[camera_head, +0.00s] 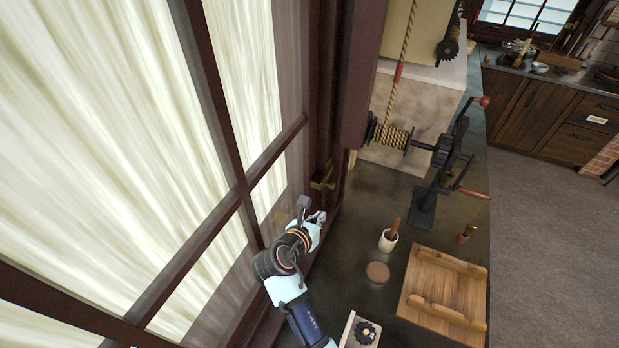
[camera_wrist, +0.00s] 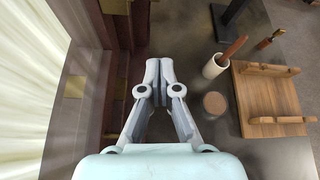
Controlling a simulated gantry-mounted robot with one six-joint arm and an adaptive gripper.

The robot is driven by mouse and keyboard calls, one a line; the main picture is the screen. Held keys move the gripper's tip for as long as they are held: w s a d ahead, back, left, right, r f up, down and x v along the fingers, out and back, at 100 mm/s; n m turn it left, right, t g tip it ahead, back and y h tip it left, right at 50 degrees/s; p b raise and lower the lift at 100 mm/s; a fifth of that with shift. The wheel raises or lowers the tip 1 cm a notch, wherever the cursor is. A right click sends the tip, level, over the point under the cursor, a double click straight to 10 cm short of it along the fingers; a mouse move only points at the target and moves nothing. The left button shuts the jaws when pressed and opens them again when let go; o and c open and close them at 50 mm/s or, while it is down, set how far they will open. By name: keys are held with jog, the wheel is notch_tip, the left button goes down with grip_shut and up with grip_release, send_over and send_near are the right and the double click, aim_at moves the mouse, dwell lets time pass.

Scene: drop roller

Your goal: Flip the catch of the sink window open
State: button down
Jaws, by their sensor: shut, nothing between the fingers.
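A tall window (camera_head: 245,185) with a dark reddish-brown frame fills the left of the head view. A small brass catch (camera_head: 322,180) sits on its frame, just beyond my gripper. A brass piece (camera_wrist: 115,6) at the top edge of the wrist view looks like the same catch, partly cut off. My gripper (camera_head: 320,215) is beside the window frame, on the near side of the catch and apart from it. In the wrist view my gripper (camera_wrist: 160,66) has its fingertips together with nothing between them.
A dark counter (camera_head: 385,205) lies to the right. On it are a rope winch (camera_head: 392,137) with a crank, a white mortar with pestle (camera_head: 388,241), a round brown disc (camera_head: 378,272) and a wooden board (camera_head: 446,290). A kitchen counter (camera_head: 545,110) stands far back.

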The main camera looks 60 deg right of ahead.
jog(key=w+d, duration=0.1)
jog(key=d, duration=0.8)
jog(key=shift+w+f, duration=0.35)
jog(key=shift+r, duration=0.15)
jog(key=shift+r+y+p, duration=0.2)
jog(key=shift+y+p, duration=0.1)
jog(key=shift+p, duration=0.45)
